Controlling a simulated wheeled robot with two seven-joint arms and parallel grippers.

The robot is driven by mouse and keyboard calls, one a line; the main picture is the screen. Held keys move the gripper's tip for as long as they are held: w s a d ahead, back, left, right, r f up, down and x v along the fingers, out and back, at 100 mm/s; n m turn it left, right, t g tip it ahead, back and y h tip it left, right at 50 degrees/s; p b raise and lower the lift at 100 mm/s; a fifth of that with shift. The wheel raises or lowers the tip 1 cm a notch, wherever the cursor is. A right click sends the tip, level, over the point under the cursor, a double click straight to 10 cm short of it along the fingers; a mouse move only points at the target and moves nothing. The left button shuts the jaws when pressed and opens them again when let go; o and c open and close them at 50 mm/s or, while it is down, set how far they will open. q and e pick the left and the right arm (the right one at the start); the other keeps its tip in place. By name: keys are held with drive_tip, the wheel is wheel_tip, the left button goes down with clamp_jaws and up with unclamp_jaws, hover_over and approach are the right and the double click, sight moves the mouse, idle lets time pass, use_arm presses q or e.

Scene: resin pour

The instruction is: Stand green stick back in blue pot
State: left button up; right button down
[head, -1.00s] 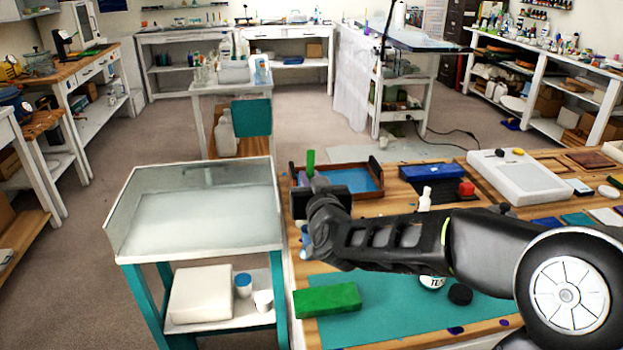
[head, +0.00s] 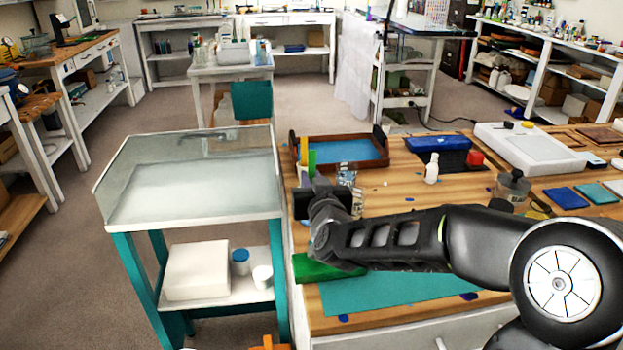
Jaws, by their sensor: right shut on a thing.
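The green stick (head: 312,163) stands about upright, its upper part showing above my right gripper (head: 308,200). The gripper is shut on the stick, over the left end of the wooden bench. The stick's lower end is hidden behind the gripper. A yellow stick (head: 304,150) shows just left of and behind the green one. I cannot make out the blue pot; the gripper and wrist cover that spot. My left gripper is not in view.
Clear cups (head: 346,173) stand close right of the gripper. A wooden tray with a blue inside (head: 383,150) lies behind. A green block (head: 312,268) is partly under my forearm, beside a teal mat (head: 400,293). A white bottle (head: 431,168) stands right.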

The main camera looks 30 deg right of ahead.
drive_tip(key=shift+f, duration=0.45)
drive_tip(key=c, duration=1.3)
unclamp_jaws()
drive_tip(key=shift+c, duration=0.2)
drive_tip(key=v, duration=0.7)
drive_tip(key=shift+s, duration=0.35)
drive_tip(key=shift+a+r, duration=0.1)
drive_tip(key=shift+a, duration=0.05)
